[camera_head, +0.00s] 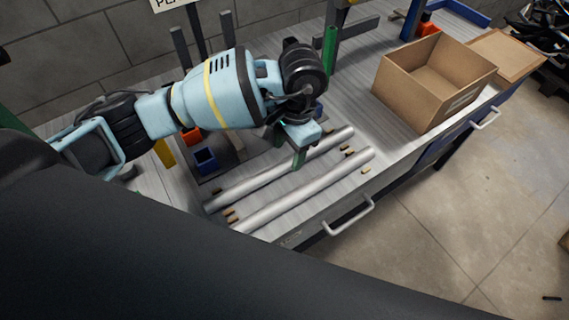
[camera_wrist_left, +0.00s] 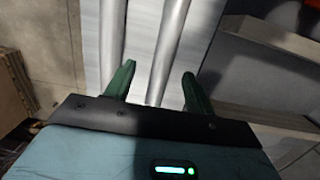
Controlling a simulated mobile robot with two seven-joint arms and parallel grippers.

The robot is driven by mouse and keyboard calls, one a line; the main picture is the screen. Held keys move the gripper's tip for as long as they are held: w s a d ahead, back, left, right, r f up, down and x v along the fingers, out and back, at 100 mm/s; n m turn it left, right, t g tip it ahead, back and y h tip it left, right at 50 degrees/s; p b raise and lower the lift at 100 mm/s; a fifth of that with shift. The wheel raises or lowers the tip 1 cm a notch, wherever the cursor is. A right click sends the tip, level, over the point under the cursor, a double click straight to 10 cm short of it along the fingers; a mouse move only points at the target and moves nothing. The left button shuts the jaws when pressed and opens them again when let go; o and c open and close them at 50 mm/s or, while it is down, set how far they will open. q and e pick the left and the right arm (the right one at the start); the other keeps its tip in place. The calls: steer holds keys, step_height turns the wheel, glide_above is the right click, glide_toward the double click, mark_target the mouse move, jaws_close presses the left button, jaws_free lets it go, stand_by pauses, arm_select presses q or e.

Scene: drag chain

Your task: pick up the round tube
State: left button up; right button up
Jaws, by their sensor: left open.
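Two long silver round tubes lie side by side on the workbench in the head view, a rear tube (camera_head: 247,183) and a front tube (camera_head: 308,191). My left gripper (camera_head: 298,158) is over the rear tube, with green fingers pointing down. In the left wrist view, my left gripper (camera_wrist_left: 158,73) is open. The rear tube (camera_wrist_left: 168,50) runs between its two fingers, and the front tube (camera_wrist_left: 112,35) passes outside the left finger. I cannot tell whether the fingers touch the rear tube. My right gripper is not in view.
Small brownish pegs (camera_head: 231,215) sit by the tube ends. An open cardboard box (camera_head: 425,95) stands at the right on the bench (camera_head: 365,125). A small blue bin (camera_head: 205,160) is behind the tubes. A drawer handle (camera_head: 348,218) sticks out in front.

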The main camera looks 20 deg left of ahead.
mark_target(285, 162)
arm_select(q)
steer(key=shift+f, duration=0.2)
steer(key=f, duration=0.2)
steer(key=f+b, duration=0.1)
steer(key=shift+a+f, duration=0.35)
steer(key=shift+f, duration=0.5)
steer(key=shift+c, duration=0.2)
steer(key=c, duration=1.1)
steer(key=shift+r, duration=0.1)
